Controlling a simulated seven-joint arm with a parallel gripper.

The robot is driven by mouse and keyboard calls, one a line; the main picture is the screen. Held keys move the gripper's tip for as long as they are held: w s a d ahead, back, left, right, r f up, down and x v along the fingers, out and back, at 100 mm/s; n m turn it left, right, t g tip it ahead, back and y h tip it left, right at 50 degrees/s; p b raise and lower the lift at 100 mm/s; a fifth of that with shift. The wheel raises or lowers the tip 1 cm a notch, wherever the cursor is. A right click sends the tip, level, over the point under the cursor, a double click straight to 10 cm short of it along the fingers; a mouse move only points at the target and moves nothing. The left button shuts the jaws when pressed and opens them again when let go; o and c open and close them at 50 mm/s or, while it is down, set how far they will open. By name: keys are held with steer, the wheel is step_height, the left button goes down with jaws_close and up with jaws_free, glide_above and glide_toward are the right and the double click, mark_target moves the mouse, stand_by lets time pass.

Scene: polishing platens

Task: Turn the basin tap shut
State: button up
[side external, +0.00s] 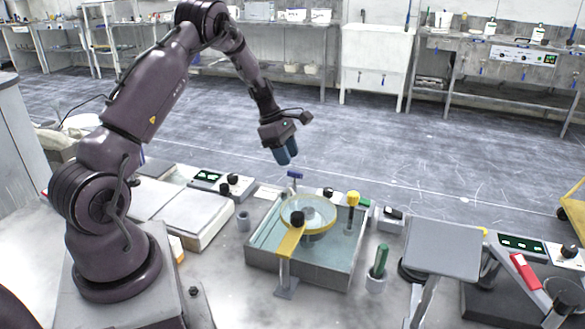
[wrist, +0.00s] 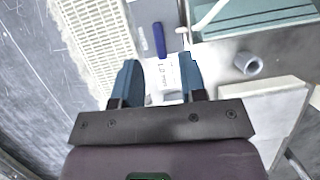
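The basin tap has a blue lever handle (side external: 294,175) at the far edge of the grey basin (side external: 258,262), which holds water. In the wrist view the blue handle (wrist: 159,38) lies ahead of my fingertips, with a white pipe (wrist: 207,16) to its right. My gripper (side external: 286,156) hangs above and slightly left of the handle, apart from it. In the wrist view my gripper (wrist: 161,78) has its two blue fingers spread, with nothing held between them. The tap's outlet and any water flow cannot be made out.
A round amber-rimmed dish (side external: 320,214) and a yellow arm (side external: 291,240) stand over the basin. A yellow-topped post (side external: 353,199) stands at its right. A small grey cup (side external: 243,221) and a control box (side external: 228,186) are to the left. A white label (wrist: 163,75) lies below my fingers.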

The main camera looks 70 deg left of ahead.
mark_target(294, 172)
steer(key=shift+x, duration=2.15)
steer(key=shift+c, duration=0.4)
jaws_close()
